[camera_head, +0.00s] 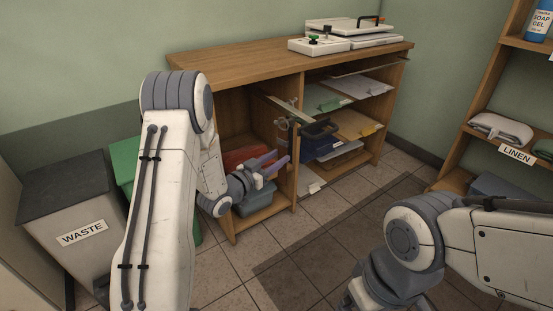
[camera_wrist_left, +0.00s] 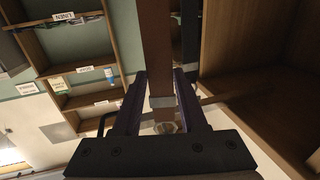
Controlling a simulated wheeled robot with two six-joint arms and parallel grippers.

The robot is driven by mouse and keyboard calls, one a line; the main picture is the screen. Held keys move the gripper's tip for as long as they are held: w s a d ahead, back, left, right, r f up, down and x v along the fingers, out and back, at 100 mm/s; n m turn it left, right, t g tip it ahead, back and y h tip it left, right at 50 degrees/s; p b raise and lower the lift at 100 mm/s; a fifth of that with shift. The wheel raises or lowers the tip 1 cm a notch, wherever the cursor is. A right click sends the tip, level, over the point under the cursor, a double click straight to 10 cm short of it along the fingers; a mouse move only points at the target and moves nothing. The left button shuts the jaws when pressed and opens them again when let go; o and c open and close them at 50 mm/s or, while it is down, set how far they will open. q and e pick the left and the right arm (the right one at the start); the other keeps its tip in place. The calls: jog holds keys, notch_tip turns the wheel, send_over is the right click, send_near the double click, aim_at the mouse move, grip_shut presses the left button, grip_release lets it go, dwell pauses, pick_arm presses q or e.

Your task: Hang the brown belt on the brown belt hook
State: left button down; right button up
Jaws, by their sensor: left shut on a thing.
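My left gripper (camera_head: 276,160) points at the front of the wooden cabinet, level with its left opening. In the left wrist view its fingers (camera_wrist_left: 160,78) are shut on the brown belt (camera_wrist_left: 157,40). The flat strap runs between the fingers, with a metal band and what looks like the buckle near the palm. The belt cannot be made out clearly in the head view. A rail with small metal fittings (camera_head: 284,123) sticks out at the cabinet's divider, just above and right of the gripper. I cannot tell which fitting is the brown belt hook. My right gripper is out of view.
The wooden cabinet (camera_head: 235,68) has paper-filled shelves on its right and a red item and grey-blue bin (camera_head: 257,197) at lower left. A waste bin (camera_head: 70,215) stands left. A linen shelf (camera_head: 470,130) stands right. The tiled floor between is clear.

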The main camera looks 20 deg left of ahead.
pick_arm(q)
jog(key=shift+c, duration=1.8)
grip_release()
